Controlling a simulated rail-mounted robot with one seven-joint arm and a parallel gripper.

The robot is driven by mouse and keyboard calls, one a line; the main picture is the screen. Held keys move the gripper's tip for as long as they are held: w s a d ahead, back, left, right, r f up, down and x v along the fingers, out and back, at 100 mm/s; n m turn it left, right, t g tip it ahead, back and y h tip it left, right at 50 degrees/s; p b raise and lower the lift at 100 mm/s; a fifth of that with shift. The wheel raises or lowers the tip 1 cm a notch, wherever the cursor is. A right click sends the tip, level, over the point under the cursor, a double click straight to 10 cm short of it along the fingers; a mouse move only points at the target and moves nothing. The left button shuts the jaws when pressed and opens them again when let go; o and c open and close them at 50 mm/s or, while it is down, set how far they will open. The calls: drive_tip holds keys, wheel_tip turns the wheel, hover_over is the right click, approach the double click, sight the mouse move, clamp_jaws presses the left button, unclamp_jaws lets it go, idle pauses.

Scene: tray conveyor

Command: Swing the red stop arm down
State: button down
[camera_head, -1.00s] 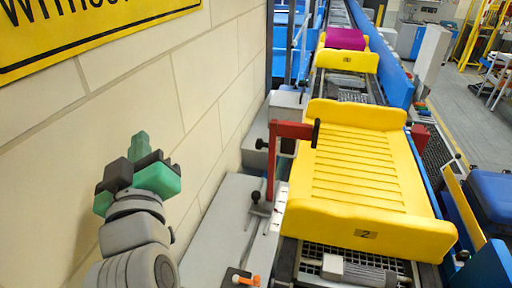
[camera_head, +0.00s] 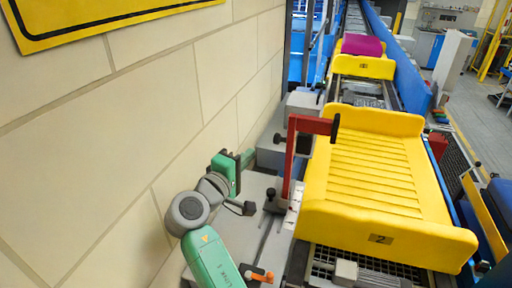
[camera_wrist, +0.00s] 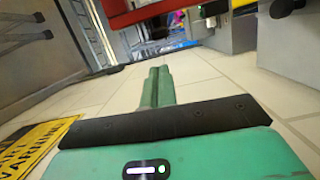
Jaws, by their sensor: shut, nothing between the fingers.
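The red stop arm (camera_head: 291,165) stands as an upright red post beside the conveyor. Its red bar (camera_head: 308,124) reaches right at the top, ending in a black tip (camera_head: 336,127) by the yellow tray's left edge. In the wrist view, a red bar (camera_wrist: 140,10) crosses the top edge, partly cut off. The yellow tray (camera_head: 370,170), marked 2, sits on the belt. My gripper (camera_head: 249,158) is left of the red post, close to the wall and apart from the post. Its green fingers also show together and empty in the wrist view (camera_wrist: 157,75).
A pale block wall (camera_head: 130,130) with a yellow sign (camera_head: 100,15) runs along the left. Grey side plates (camera_head: 262,200) with small levers and an orange-tipped handle (camera_head: 262,276) lie between wall and conveyor. A farther yellow tray (camera_head: 363,67) carries a magenta item (camera_head: 361,46).

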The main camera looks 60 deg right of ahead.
drive_tip(key=d+p, duration=0.1)
drive_tip(key=d, duration=0.8)
drive_tip(key=shift+p, duration=0.4)
